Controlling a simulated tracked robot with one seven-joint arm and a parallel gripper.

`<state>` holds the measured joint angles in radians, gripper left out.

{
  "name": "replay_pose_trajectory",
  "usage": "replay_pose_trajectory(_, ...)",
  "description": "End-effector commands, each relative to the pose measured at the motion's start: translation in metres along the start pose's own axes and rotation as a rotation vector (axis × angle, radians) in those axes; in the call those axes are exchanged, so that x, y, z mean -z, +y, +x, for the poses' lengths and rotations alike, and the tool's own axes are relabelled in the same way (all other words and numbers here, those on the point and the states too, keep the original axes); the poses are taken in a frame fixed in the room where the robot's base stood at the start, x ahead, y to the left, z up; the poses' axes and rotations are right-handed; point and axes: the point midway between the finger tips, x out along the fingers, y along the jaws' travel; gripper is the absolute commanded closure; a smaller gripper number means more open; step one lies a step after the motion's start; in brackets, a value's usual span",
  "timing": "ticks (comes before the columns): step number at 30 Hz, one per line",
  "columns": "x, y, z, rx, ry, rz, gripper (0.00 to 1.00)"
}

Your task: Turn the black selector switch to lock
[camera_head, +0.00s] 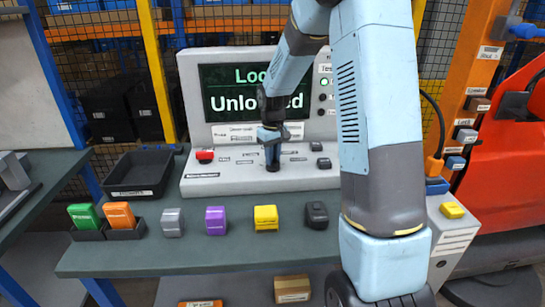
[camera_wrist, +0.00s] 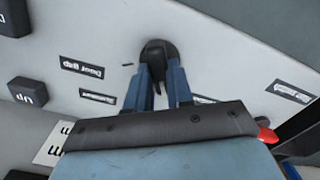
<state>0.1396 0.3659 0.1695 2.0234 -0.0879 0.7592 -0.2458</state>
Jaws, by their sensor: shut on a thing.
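The black selector switch (camera_wrist: 157,49) is a dark knob on a round base on the pale console panel, seen in the wrist view. My gripper (camera_wrist: 163,75) has its two blue fingers closed on either side of the knob. In the head view my gripper (camera_head: 271,160) points down onto the sloping console (camera_head: 230,180) and hides the switch there. The screen (camera_head: 255,93) shows green "Lock" text, partly covered, and white "Unlocked" below it.
A red button (camera_head: 205,156) is on the console's left, with black buttons on its right. Green, orange, grey, purple, yellow and black blocks line the table's (camera_head: 180,255) front. An empty black tray (camera_head: 138,174) stands left of the console.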

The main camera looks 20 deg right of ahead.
Motion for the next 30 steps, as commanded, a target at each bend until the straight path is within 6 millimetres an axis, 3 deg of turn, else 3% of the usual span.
replay_pose_trajectory(1,0.0,0.001,0.0,-0.001,0.001,0.001,1.0)
replay_pose_trajectory(2,0.0,0.001,0.0,-0.001,0.001,0.001,0.76)
replay_pose_trajectory(9,0.0,0.0,0.0,0.0,0.0,0.001,0.53)
replay_pose_trajectory(20,0.0,0.001,-0.007,-0.001,0.002,0.002,0.53)
replay_pose_trajectory(30,0.001,0.001,-0.066,-0.002,0.004,0.001,0.53)
